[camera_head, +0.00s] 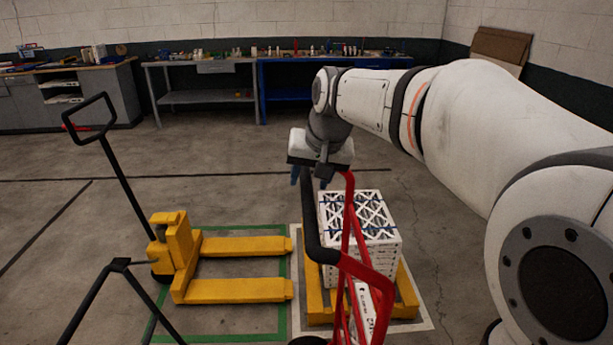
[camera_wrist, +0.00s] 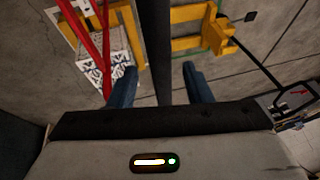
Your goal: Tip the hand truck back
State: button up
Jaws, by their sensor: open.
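The hand truck (camera_head: 348,235) has a red tube frame and a black handle (camera_head: 310,218). It stands in front of the white boxed filters (camera_head: 372,217). My gripper (camera_head: 311,179) is at the top of the black handle. In the wrist view, the black handle (camera_wrist: 155,45) runs between the two blue fingers of my gripper (camera_wrist: 160,85), with a gap on both sides. The fingers are open and not closed on it. The red frame (camera_wrist: 101,40) and the filters (camera_wrist: 118,47) show left of the handle. The hand truck's lower end is cut off by the picture edge.
A yellow pallet jack (camera_head: 235,291) with a black handle stands to the left, in a green outline. Workbenches (camera_head: 205,70) line the back wall. The floor between is clear.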

jog(key=shift+w+a+f, duration=0.15)
jog(key=shift+w+f, duration=0.1)
jog(key=shift+f, duration=0.35)
grip_shut()
